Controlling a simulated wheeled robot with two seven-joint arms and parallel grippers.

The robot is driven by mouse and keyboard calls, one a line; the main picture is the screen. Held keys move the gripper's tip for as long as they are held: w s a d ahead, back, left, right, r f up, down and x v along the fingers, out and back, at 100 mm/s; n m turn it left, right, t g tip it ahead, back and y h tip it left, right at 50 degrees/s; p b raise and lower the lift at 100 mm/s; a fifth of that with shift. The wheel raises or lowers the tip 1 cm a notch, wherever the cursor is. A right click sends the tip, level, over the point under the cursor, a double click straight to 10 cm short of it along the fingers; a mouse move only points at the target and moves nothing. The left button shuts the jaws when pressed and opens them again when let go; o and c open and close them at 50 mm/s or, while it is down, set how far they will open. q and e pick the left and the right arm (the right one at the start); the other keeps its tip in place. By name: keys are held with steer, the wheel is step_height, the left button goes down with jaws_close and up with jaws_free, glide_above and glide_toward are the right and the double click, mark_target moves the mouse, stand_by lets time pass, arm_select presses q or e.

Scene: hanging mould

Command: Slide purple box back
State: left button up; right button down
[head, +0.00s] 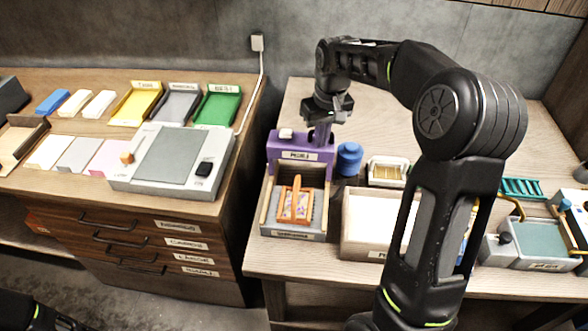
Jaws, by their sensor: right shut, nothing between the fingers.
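The purple box (298,154) stands on the right-hand table, at the back end of a grey padded tray with wooden side walls (289,237). A label is on its front face and a small white item sits on its top left. My right gripper (321,138) is shut and empty, pointing down at the right part of the box; whether it touches the box I cannot tell. An orange wooden frame (296,203) with a patterned sheet lies on the tray in front of the box. My left gripper is out of view.
A blue cylinder (349,158) stands just right of the purple box. A wooden tray with white sheets (377,219) and a small cream box (388,171) are further right. Bare tabletop (300,100) lies behind the box. A grey machine (172,160) stands on the left cabinet.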

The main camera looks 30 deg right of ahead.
steer(key=shift+w+d+r+p, duration=0.1)
steer(key=shift+w+d+p, duration=0.5)
steer(key=shift+w, duration=0.3)
steer(key=shift+s+a+r, duration=0.2)
steer(key=shift+s+r, duration=0.15)
steer(key=shift+r, duration=0.05)
step_height(320, 180, up, 8)
steer(key=p, duration=0.4)
stand_by(0.3)
stand_by(0.5)
